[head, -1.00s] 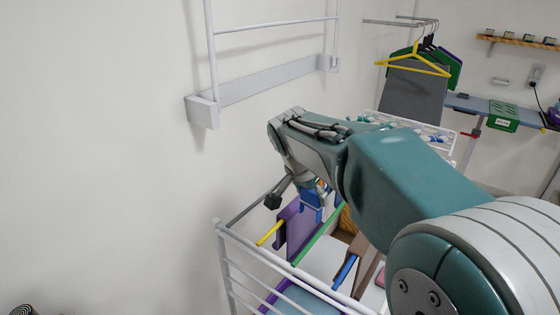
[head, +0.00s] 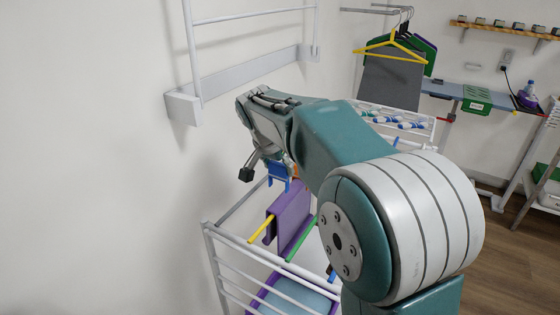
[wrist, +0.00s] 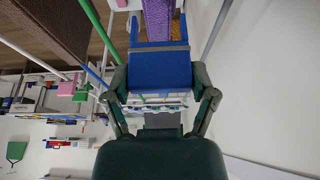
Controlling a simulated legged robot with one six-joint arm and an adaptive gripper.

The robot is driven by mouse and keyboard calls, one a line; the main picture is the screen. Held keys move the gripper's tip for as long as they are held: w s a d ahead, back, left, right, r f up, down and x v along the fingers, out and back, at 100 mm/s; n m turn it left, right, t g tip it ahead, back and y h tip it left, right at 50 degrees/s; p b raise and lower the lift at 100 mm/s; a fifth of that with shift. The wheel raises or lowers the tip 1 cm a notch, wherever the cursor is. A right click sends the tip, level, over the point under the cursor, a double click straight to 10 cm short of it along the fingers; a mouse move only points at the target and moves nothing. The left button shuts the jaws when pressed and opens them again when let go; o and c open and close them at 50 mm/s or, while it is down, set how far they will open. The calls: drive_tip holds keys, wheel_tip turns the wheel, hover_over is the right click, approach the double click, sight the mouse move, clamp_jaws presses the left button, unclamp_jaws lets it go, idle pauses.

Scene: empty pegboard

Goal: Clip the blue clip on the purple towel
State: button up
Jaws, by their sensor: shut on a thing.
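My gripper (head: 270,165) is shut on the blue clip (head: 279,174). In the wrist view the blue clip (wrist: 160,68) sits between the two fingers of my gripper (wrist: 160,88). The purple towel (head: 291,212) hangs on the drying rack, at a yellow rod. In the head view the clip is just above the towel's top edge, with a small gap showing. In the wrist view the purple towel (wrist: 158,20) shows beyond the clip. Whether they touch is hard to tell there. My arm hides part of the rack.
The white drying rack (head: 225,240) stands below my gripper, with a green rod (head: 301,241) beside the towel. A white wall frame (head: 245,75) is on the left wall. A brown cloth (wrist: 55,25) is at the upper left of the wrist view. Several clips (head: 400,121) lie on a rack behind.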

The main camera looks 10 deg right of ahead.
sight(278, 174)
drive_tip(key=shift+a+f, duration=0.1)
drive_tip(key=shift+f, duration=0.7)
drive_tip(key=shift+d+f, duration=0.15)
drive_tip(key=shift+f, duration=0.4)
drive_tip(key=shift+d+f, duration=0.15)
drive_tip(key=shift+f, duration=0.45)
drive_tip(key=shift+a, duration=0.2)
drive_tip(key=shift+d, duration=0.2)
drive_tip(key=shift+a+f, duration=0.1)
drive_tip(key=shift+f, duration=1.85)
drive_tip(key=o, duration=1.1)
